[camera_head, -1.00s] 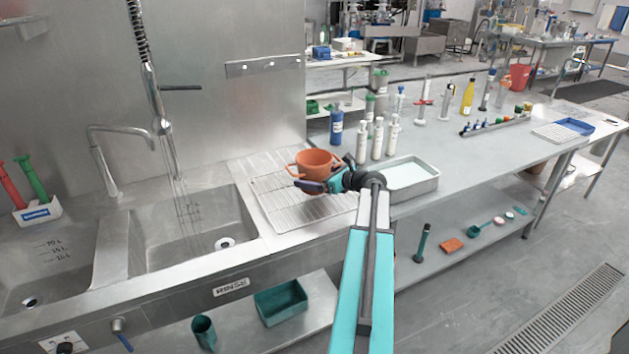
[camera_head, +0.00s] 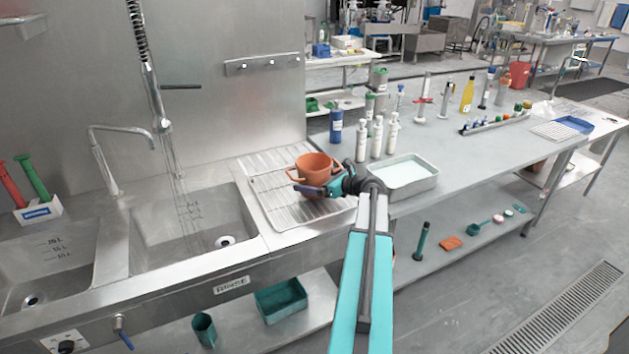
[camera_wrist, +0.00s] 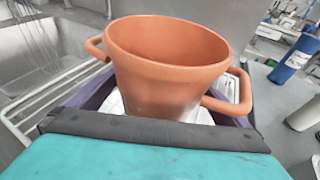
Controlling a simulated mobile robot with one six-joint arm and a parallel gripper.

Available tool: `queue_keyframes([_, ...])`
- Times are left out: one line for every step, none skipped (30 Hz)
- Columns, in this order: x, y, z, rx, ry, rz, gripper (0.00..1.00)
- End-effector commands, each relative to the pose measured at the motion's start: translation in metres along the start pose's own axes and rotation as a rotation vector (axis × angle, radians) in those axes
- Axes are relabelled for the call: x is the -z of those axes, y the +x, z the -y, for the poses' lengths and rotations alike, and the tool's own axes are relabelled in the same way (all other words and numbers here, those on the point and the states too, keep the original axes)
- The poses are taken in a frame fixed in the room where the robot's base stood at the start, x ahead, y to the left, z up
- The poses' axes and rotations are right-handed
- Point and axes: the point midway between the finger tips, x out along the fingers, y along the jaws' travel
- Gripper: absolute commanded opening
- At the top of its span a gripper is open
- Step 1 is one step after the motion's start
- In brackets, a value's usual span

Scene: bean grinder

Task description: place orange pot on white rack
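The orange pot (camera_head: 316,166) with two side handles is upright over the white rack (camera_head: 282,214), at its right part. It looks low and close to the wires, but its base is hidden, so contact is unclear. My gripper (camera_head: 312,190) is low at the near right side of the pot. In the wrist view the pot (camera_wrist: 165,75) fills the middle, with a dark purple finger on each side and white surface showing beside its lower body. Whether the fingers press on the pot cannot be told. White rack wires (camera_wrist: 40,100) show at the left.
A steel tray with pale contents (camera_head: 405,175) stands close to the right of my gripper. White bottles (camera_head: 377,138) and a blue bottle (camera_head: 336,126) stand behind it. The rinse sink (camera_head: 195,225) opens to the left of the rack. The rack's left part is clear.

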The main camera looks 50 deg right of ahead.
Motion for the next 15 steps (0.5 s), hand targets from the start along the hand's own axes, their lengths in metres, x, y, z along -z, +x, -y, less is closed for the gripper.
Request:
queue_keyframes([-0.001,0.000,0.000,0.000,0.000,0.000,1.00])
queue_keyframes([-0.001,0.000,0.000,0.000,0.000,0.000,1.00])
queue_keyframes([-0.002,-0.001,0.000,0.000,0.000,0.000,1.00])
queue_keyframes([-0.004,-0.001,0.000,0.000,0.000,0.000,1.00])
queue_keyframes([-0.002,-0.003,0.000,0.000,0.000,0.000,1.00])
queue_keyframes([-0.002,-0.005,0.000,0.001,0.000,0.000,1.00])
queue_keyframes([-0.002,-0.007,-0.001,0.001,0.000,0.000,1.00])
queue_keyframes([-0.002,-0.010,-0.001,0.001,0.000,0.000,1.00])
queue_keyframes([-0.001,-0.014,0.000,0.002,0.000,0.000,1.00])
queue_keyframes([-0.001,-0.018,0.000,0.002,0.000,0.000,1.00])
queue_keyframes([-0.001,-0.021,0.000,0.002,0.000,0.000,1.00])
queue_keyframes([-0.001,-0.027,-0.001,0.002,0.000,0.000,1.00])
queue_keyframes([-0.001,-0.031,-0.001,0.002,-0.001,0.000,1.00])
queue_keyframes([-0.001,-0.035,-0.001,0.002,-0.001,0.001,1.00])
queue_keyframes([-0.001,-0.042,-0.001,0.003,-0.001,0.001,1.00])
